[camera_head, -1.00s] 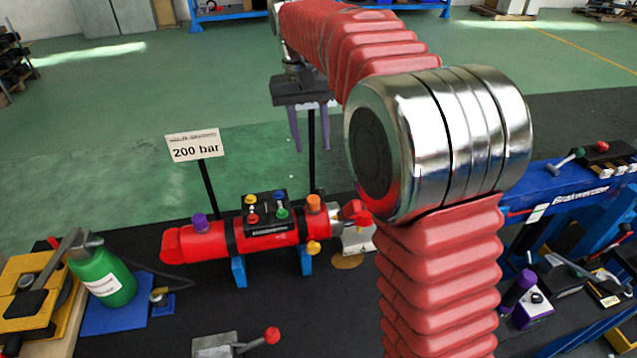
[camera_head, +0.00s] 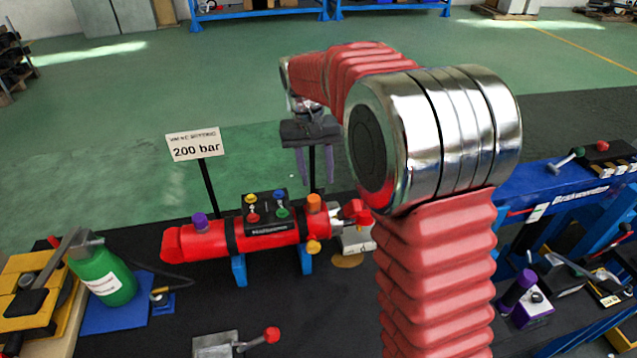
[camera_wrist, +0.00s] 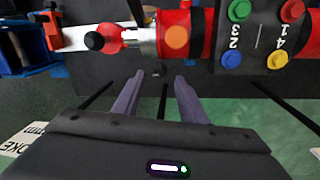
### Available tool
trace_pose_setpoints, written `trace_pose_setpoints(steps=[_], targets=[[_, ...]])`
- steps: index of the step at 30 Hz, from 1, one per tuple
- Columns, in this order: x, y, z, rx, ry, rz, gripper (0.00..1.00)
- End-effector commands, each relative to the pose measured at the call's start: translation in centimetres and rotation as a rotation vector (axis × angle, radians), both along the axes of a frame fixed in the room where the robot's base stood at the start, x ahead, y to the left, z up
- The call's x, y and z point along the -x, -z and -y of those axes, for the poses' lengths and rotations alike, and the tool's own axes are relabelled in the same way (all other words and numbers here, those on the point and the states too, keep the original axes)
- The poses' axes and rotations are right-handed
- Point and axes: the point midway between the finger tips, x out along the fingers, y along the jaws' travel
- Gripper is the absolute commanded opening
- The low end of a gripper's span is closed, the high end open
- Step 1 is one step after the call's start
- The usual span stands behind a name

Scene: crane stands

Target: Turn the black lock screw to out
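A black round knob (camera_wrist: 93,41), which looks like the black lock screw, sits on the red rod end left of the silver rod in the wrist view. I cannot make out this knob in the head view. The red cylinder (camera_head: 275,236) lies on blue supports on the dark bench, with its silver rod and red end (camera_head: 356,212) at its right. My gripper (camera_head: 320,180) hangs above and behind the cylinder's right end. In the wrist view my gripper (camera_wrist: 161,78) shows two purple fingers apart with nothing between them, off to the side of the orange cap (camera_wrist: 176,37).
A valve block (camera_head: 266,214) with coloured numbered buttons sits on the cylinder. A "200 bar" sign (camera_head: 195,147) stands behind it on a post. A green bottle (camera_head: 102,277) stands left, a red-knobbed lever (camera_head: 270,336) in front, and a blue stand (camera_head: 575,190) right.

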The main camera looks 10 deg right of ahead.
Motion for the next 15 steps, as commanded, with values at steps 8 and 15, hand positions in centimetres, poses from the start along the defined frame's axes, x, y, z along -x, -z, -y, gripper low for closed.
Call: trace_pose_setpoints(steps=[8,15], targets=[[0.1,3.0,0.5,0.001,0.001,-0.001,0.38],[0.1,3.4,0.5,0.000,0.001,0.000,0.38]])
